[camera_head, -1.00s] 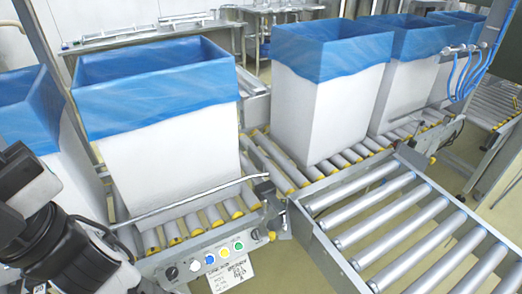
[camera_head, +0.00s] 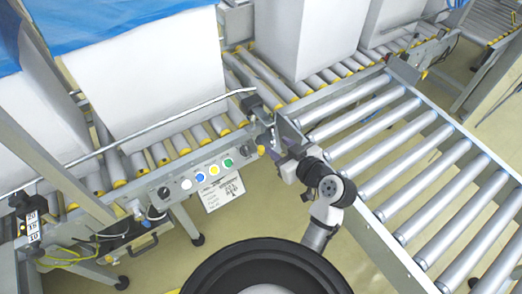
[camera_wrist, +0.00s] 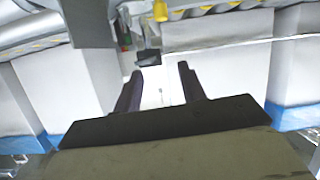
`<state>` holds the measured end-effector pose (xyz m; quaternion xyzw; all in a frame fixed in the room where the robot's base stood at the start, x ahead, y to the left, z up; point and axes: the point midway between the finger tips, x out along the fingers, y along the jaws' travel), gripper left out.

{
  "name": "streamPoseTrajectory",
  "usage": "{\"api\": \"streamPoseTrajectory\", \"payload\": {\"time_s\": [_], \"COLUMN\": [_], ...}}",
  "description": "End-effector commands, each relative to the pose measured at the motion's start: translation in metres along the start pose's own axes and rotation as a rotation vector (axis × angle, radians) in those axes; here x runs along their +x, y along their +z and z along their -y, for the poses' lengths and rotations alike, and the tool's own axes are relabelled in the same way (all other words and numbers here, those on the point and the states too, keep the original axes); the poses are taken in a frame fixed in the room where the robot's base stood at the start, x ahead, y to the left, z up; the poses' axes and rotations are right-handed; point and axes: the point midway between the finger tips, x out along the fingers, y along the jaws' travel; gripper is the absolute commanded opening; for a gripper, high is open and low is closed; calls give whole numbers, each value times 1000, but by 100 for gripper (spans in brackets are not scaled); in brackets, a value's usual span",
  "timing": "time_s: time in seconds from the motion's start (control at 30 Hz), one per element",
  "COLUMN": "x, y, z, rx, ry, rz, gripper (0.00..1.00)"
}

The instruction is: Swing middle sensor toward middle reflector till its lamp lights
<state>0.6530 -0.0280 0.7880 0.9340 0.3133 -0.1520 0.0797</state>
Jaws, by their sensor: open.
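A small dark block (camera_head: 252,103), which looks like the middle sensor, sits on the near side rail at the right end of a thin metal rod. In the wrist view the block (camera_wrist: 149,58) appears just beyond and between my two fingertips, apart from them. My gripper (camera_head: 281,148) is at the rail corner, a little right of and below the block; its fingers (camera_wrist: 158,75) are spread and empty. No lit lamp can be made out on the block. I cannot single out the middle reflector in either view.
A control panel (camera_head: 207,175) with coloured buttons hangs on the rail left of my gripper. A tall white box (camera_head: 150,85) stands on rollers behind the rod (camera_head: 165,130). A roller conveyor (camera_head: 420,165) lies close on the right. Another white box (camera_head: 300,35) stands behind.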

Motion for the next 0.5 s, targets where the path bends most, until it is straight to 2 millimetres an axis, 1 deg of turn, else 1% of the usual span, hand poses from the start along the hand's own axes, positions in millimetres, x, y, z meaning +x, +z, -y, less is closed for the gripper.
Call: {"api": "streamPoseTrajectory", "payload": {"time_s": [0.03, 0.07, 0.1, 0.2, 0.27, 0.37, 0.5], "x": [-13, -19, -25, -31, -29, -16, 11], "y": [22, 30, 38, 48, 49, 48, 48], "z": [0, 1, 3, 5, 6, 7, 9], "rx": [21, 26, 32, 37, 37, 37, 37], "ry": [-14, -27, -39, -56, -61, -63, -64], "rz": [24, 33, 41, 50, 51, 50, 50], "gripper": [41, 41, 41, 41, 41, 41, 41]}}
